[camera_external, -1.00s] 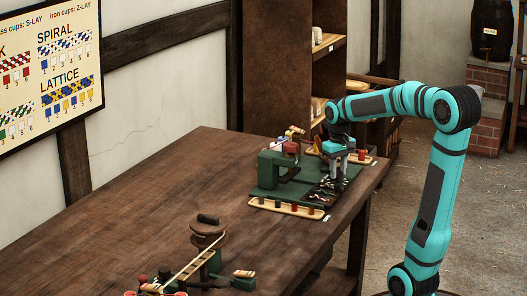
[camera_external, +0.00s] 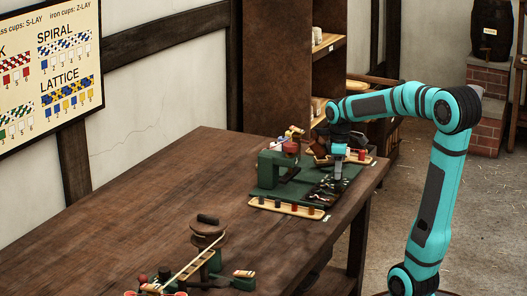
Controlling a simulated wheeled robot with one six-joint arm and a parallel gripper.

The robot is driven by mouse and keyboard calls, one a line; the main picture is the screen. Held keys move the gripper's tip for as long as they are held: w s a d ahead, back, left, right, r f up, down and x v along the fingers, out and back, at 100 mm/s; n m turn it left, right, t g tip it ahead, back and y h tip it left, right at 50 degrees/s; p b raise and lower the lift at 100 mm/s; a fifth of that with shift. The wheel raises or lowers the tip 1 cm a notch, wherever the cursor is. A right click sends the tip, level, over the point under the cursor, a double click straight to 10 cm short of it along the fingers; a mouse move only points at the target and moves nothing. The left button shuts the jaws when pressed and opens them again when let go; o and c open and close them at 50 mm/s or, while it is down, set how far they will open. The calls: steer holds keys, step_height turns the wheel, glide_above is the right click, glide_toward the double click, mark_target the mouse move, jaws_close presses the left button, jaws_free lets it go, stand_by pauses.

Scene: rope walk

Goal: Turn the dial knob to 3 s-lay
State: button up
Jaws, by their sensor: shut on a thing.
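My gripper (camera_external: 338,176) points straight down over the right part of a green machine (camera_external: 262,187) at the far end of the wooden table. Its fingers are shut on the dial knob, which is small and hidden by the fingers. A dark panel (camera_external: 324,191) with small pale marks lies just below and in front of the fingers. The marks are too small to read, so I cannot tell which setting the knob points to.
A tray with several coloured spools (camera_external: 287,208) lies along the machine's front edge. Another device with a round brown top (camera_external: 207,229) stands at the table's near end. The table's middle (camera_external: 170,190) is clear. A wall chart (camera_external: 45,70) hangs at left.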

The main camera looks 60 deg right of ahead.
steer(key=shift+n, duration=0.4)
steer(key=o, duration=1)
steer(key=shift+c, duration=0.2)
steer(key=shift+r, duration=0.1)
step_height(320, 180, up, 17)
steer(key=shift+a, duration=0.15)
steer(key=shift+a+r, duration=0.1)
